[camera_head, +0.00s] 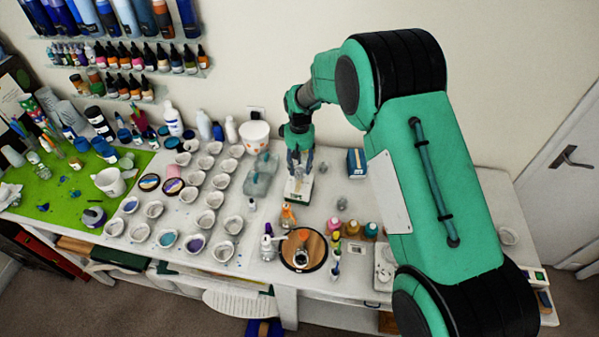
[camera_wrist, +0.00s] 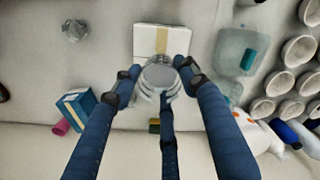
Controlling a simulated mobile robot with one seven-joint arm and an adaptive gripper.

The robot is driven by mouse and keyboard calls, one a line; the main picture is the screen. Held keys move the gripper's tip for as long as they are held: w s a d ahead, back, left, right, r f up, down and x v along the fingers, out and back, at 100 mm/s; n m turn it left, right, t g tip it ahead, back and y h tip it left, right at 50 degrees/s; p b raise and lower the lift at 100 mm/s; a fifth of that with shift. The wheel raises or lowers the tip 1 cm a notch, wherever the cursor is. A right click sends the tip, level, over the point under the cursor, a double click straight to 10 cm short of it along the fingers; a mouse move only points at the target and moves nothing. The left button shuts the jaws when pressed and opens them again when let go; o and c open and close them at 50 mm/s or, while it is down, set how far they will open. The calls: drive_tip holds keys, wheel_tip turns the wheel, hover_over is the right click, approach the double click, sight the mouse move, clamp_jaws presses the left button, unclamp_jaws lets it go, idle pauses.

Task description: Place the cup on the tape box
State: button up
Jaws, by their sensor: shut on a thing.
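The tape box (camera_wrist: 150,32) is a white box with a tan strip down its middle, lying on the table in the upper middle of the wrist view. It also shows in the head view (camera_head: 298,190), below my gripper. A clear cup (camera_wrist: 158,78) sits between the dark blue fingers of my gripper (camera_wrist: 160,72), which is shut on it. In the wrist view the cup overlaps the box's lower edge. I cannot tell whether cup and box touch. In the head view my gripper (camera_head: 300,168) is just above the box, and its fingers mostly hide the cup.
A blue box (camera_head: 356,162) stands to the right, and a small clear item (camera_head: 342,203) lies nearer the front. A translucent tray (camera_head: 260,178) and rows of white cups (camera_head: 206,218) are on the left. Bottles and a round wooden board (camera_head: 316,246) stand in front.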

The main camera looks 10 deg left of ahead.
sight(300, 172)
drive_tip(key=shift+f, duration=1.75)
drive_tip(key=shift+f, duration=0.1)
drive_tip(key=o, duration=1.2)
wheel_tip(300, 172, up, 12)
drive_tip(key=shift+r, duration=0.15)
